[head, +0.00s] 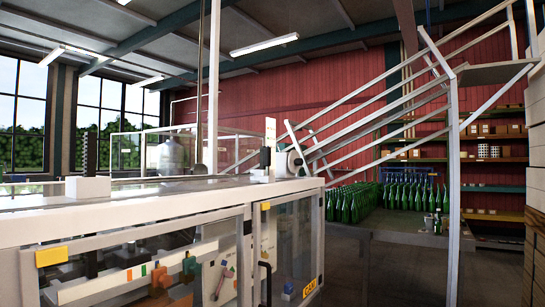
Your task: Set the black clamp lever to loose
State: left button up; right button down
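I cannot single out the black clamp lever with certainty. A small black upright part (265,157) stands on the far right corner of the machine's top, beside a grey round part (288,162). A black door handle (266,283) is on the machine's front. Behind the clear front panel sit small coloured parts, among them an orange block (160,278), a green block (190,265) and a grey lever with a red end (227,273). Their settings are too small to read. Neither of my grippers is in the head view.
The white machine (130,220) with clear panels fills the left and front. A white-railed stair (390,108) rises at the right. Many green bottles (350,204) stand on a low platform behind. Shelves (490,160) line the red wall. Dark floor (400,270) lies open at the right.

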aim_at(267, 150)
jog(key=i+l+u, duration=0.1)
jog(key=i+l, duration=0.8)
